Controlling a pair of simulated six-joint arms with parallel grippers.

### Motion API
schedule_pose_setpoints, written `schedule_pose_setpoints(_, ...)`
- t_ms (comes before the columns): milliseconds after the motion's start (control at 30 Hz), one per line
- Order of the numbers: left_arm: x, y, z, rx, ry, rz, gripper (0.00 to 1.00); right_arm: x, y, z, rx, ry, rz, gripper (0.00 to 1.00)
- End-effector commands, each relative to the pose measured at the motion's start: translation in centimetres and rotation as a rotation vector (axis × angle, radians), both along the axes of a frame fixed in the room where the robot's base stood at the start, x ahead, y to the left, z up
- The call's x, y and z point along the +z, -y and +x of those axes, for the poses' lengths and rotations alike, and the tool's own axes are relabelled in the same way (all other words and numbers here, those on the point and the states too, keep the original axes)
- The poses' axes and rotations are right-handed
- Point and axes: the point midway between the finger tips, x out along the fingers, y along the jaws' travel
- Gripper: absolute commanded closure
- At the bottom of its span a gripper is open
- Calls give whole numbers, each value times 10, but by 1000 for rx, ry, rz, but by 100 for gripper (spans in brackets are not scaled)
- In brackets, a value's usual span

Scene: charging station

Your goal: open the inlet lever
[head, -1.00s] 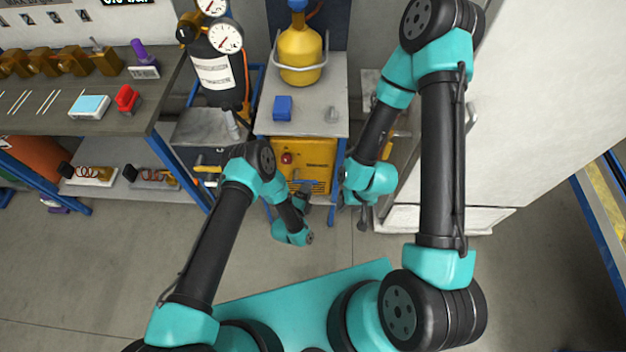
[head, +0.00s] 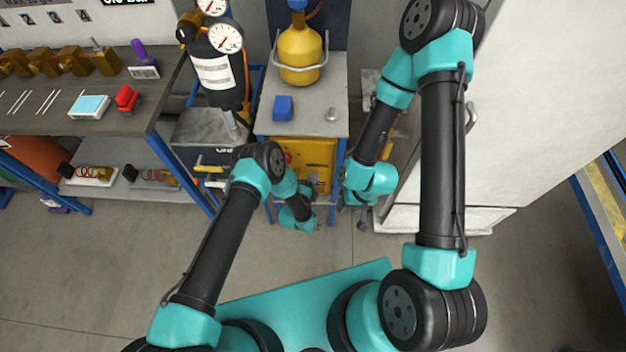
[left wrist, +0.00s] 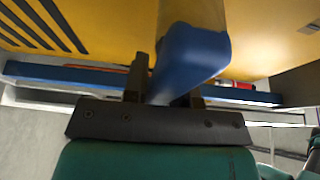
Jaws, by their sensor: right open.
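In the left wrist view, a rounded blue bar (left wrist: 190,50), which looks like a lever handle, stands out in front of a yellow panel. The two dark fingers of my left gripper (left wrist: 168,88) are apart, one on each side of the bar. I cannot tell whether they press on it. In the head view my left gripper (head: 309,186) is low in front of the yellow cabinet (head: 318,158), mostly hidden by its own wrist. My right gripper (head: 362,214) hangs open and empty to the right of the cabinet, pointing down. No label marks the inlet lever in view.
The grey cart top (head: 265,120) above the cabinet holds a yellow bottle (head: 300,57) and a blue block (head: 283,107). A black cylinder with gauges (head: 216,75) stands to the left. A white cabinet (head: 530,110) closes the right side. The floor in front is clear.

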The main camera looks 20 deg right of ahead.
Motion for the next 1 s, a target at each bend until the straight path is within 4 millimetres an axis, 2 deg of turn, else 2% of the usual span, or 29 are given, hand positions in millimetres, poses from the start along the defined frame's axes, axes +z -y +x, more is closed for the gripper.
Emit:
schedule_pose_setpoints(33, 0, 0, 0, 0, 0, 0, 80, 0, 0, 0, 0, 0, 0, 57)
schedule_pose_setpoints(267, 0, 0, 0, 0, 0, 0, 100, 0, 0, 0, 0, 0, 0, 57)
schedule_pose_setpoints(733, 2, 0, 0, 0, -8, -22, 100, 0, 0, 0, 0, 0, 0, 57)
schedule_pose_setpoints(1000, 10, -1, 0, 0, -45, -133, 100, 0, 0, 0, 0, 0, 0, 57)
